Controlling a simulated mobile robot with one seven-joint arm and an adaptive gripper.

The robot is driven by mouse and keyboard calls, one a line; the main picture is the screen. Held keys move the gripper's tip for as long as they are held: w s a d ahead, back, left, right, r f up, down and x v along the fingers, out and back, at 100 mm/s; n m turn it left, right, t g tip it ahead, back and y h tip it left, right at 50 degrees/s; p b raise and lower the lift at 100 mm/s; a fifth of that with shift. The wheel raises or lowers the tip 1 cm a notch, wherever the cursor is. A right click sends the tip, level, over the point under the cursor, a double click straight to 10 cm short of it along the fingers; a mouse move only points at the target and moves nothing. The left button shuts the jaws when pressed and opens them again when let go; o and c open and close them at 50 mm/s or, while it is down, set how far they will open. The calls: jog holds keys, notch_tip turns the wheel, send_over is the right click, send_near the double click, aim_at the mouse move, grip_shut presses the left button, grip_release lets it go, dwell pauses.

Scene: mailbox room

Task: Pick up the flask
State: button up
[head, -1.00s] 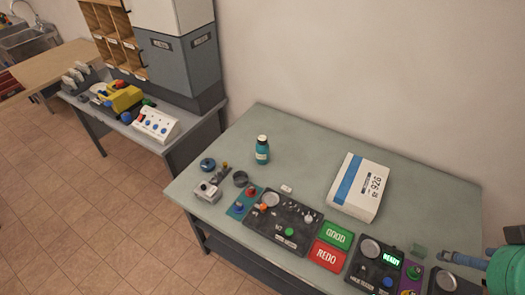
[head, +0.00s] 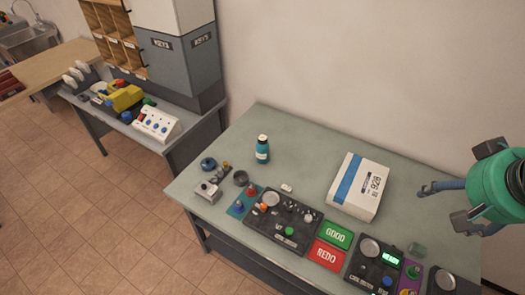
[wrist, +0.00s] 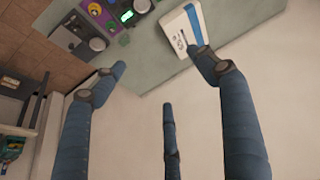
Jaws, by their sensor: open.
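My gripper (head: 440,205) is at the right of the head view, above the table's right end, well away from the flask. Its blue-grey fingers are spread and empty. In the wrist view the open fingers (wrist: 165,85) show with nothing between them, and I cannot make out the flask there.
A white box with a blue stripe (head: 358,186) lies between the flask and my gripper. Control panels with buttons (head: 285,218) and green and red signs (head: 328,256) line the table's front. A dark round cup (head: 240,178) sits near the flask. A wall stands behind.

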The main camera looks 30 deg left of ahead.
jog(key=w+a+f+n+g+y, duration=0.1)
jog(key=w+a+n, duration=0.2)
jog(key=w+a, duration=1)
jog(key=n+g+y+p, duration=0.2)
jog(key=n+p, duration=0.1)
jog(key=n, duration=0.4)
send_over(265, 142)
jog(key=s+d, duration=0.2)
jog(key=d, duration=0.1)
notch_tip(265, 142, down, 31)
jog(key=shift+w+a, duration=0.15)
jog(key=shift+w, duration=0.1)
jog(key=shift+f, duration=0.2)
jog(key=shift+b+x, duration=0.5)
jog(key=shift+x, duration=3.7)
jog(key=shift+f, duration=0.1)
